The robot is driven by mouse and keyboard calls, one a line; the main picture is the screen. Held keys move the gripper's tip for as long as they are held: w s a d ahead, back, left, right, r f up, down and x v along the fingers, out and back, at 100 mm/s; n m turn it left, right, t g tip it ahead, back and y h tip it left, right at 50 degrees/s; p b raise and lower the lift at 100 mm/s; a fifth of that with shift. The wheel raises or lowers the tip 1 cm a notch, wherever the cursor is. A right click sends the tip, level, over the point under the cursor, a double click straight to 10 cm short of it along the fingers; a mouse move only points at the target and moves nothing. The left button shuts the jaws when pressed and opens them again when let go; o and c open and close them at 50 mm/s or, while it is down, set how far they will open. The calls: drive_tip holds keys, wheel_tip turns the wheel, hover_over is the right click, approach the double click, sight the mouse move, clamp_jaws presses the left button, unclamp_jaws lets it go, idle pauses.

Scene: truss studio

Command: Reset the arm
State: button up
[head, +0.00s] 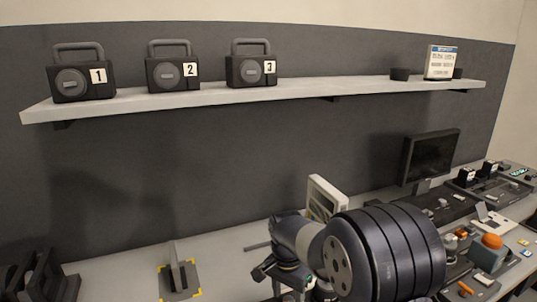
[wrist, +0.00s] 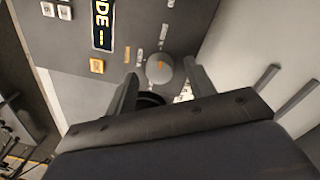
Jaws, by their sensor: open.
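My arm reaches over the bench in the head view, and its thick dark joint hides part of the bench. My gripper (head: 280,272) shows only partly there, low at the centre. In the wrist view my gripper (wrist: 160,70) is open, with its two dark fingers apart. A round grey knob (wrist: 157,68) with an orange mark shows between the fingertips, on a grey panel (wrist: 195,22). I cannot tell whether the fingers touch it.
A wall shelf (head: 300,98) holds three dark boxes numbered 1 (head: 82,75), 2 (head: 172,70) and 3 (head: 250,66). A monitor (head: 430,157) and control gear stand at the right. A grey stand (head: 178,278) lies within yellow corner marks on the bench (head: 225,268). A white-framed item (head: 326,192) stands behind my arm.

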wheel_tip(320, 180, up, 10)
wheel_tip(320, 180, down, 10)
drive_tip(key=shift+s+f, duration=0.1)
drive_tip(key=shift+f, duration=0.45)
drive_tip(key=n, duration=1.1)
drive_tip(key=shift+d+t, duration=0.1)
drive_tip(key=shift+t, duration=0.2)
drive_tip(key=n, duration=0.6)
drive_tip(key=shift+b, duration=0.4)
drive_tip(key=n, duration=0.6)
drive_tip(key=shift+d+n, duration=0.1)
drive_tip(key=shift+n, duration=0.2)
drive_tip(key=shift+r, duration=0.1)
